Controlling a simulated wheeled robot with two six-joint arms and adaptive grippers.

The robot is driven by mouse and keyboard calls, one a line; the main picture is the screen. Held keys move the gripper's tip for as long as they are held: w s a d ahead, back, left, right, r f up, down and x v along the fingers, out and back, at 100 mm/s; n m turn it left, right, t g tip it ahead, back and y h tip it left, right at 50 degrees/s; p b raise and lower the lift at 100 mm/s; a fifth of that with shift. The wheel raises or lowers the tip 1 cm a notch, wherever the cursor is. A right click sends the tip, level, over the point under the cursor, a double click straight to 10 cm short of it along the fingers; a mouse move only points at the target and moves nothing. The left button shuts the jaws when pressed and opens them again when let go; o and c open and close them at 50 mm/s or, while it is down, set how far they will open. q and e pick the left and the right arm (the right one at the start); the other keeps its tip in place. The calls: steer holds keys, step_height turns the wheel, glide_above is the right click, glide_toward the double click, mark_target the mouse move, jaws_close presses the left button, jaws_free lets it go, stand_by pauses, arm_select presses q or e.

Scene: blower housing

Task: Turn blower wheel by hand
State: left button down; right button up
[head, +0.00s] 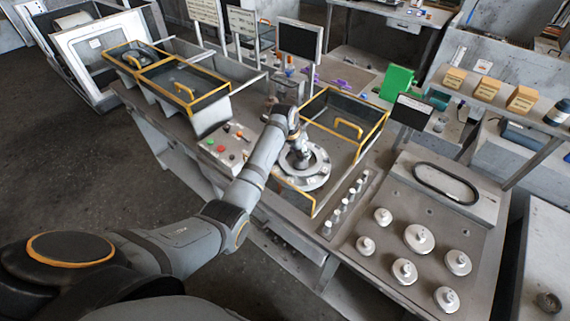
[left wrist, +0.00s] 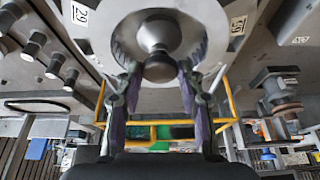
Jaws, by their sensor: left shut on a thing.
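The blower wheel (head: 318,180) is a round pale grey metal disc inside a yellow-edged open guard on the bench. In the left wrist view the disc (left wrist: 128,38) fills the top middle, with a rounded dark knob (left wrist: 159,66) standing out from its centre. My left gripper (head: 300,163) reaches down to the wheel's middle in the head view. In the left wrist view its two fingers (left wrist: 160,82) lie on either side of the knob, shut on it. The arm and gripper hide part of the wheel in the head view. My right gripper is not in view.
The yellow guard frame (head: 347,125) surrounds the wheel closely. A row of small pegs (head: 343,205) stands to its right, then a panel with several round knobs (head: 419,238) and a belt loop (head: 445,184). A button box (head: 228,146) stands to the left.

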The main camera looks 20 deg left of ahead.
arm_select(q)
steer(key=c, duration=0.8)
jaws_free()
steer(key=shift+r, duration=0.2)
steer(key=v, duration=1.1)
steer(key=shift+s+a+r, duration=0.1)
steer(key=shift+s+r, duration=0.05)
steer(key=shift+r, duration=0.15)
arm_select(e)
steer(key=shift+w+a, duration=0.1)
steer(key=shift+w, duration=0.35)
